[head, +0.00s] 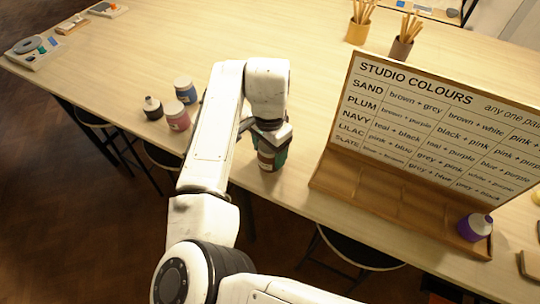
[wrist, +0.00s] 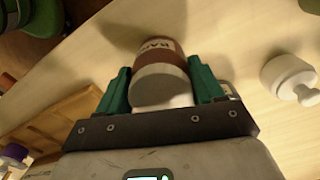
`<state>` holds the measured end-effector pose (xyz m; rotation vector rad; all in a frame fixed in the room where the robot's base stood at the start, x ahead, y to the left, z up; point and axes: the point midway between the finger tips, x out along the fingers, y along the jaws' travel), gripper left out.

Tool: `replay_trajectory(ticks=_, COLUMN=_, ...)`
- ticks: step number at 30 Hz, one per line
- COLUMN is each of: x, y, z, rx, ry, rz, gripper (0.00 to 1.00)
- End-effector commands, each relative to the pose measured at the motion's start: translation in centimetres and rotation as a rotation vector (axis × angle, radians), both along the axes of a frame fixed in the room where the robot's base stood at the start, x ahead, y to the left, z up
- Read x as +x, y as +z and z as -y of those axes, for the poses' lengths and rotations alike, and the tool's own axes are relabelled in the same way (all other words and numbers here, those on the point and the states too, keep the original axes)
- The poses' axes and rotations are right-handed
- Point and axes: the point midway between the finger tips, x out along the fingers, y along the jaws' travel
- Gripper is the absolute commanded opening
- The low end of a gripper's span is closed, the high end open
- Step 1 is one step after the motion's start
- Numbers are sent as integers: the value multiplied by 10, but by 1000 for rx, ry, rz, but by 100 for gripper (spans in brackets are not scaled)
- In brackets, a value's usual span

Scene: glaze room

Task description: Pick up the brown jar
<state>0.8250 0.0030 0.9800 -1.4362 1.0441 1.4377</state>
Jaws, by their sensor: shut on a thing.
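The brown jar (wrist: 158,50) has a pale lid and a light label band with lettering. In the wrist view it stands between the two teal fingers of my gripper (wrist: 162,86), which is shut on it from both sides. In the head view the brown jar (head: 265,161) shows below my gripper (head: 271,150), near the table's front edge. The wrist and fingers hide part of it there. I cannot tell whether its base touches the table.
Black (head: 152,108), pink (head: 177,116) and blue (head: 185,90) jars stand to the left. The colour board (head: 432,125) stands right, with a purple jar (head: 474,228) in its wooden tray (head: 385,202). Brush pots (head: 358,31) stand farther back. The table middle is clear.

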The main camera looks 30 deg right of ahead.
Motion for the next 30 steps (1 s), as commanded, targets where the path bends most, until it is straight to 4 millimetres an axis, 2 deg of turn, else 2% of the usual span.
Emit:
replay_trajectory(ticks=1, x=0, y=0, z=0, rx=0, ry=0, rz=0, gripper=39)
replay_trajectory(ticks=6, x=0, y=1, z=0, rx=-1, ry=0, rz=1, gripper=26)
replay_trajectory(ticks=14, x=0, y=2, z=0, rx=-1, ry=0, rz=1, gripper=25)
replay_trajectory(ticks=19, x=1, y=11, z=0, rx=-1, ry=-1, rz=3, gripper=25)
replay_trajectory(ticks=23, x=0, y=32, z=1, rx=-3, ry=-2, rz=5, gripper=25)
replay_trajectory(ticks=30, x=-47, y=87, z=6, rx=-1, ry=-5, rz=7, gripper=25)
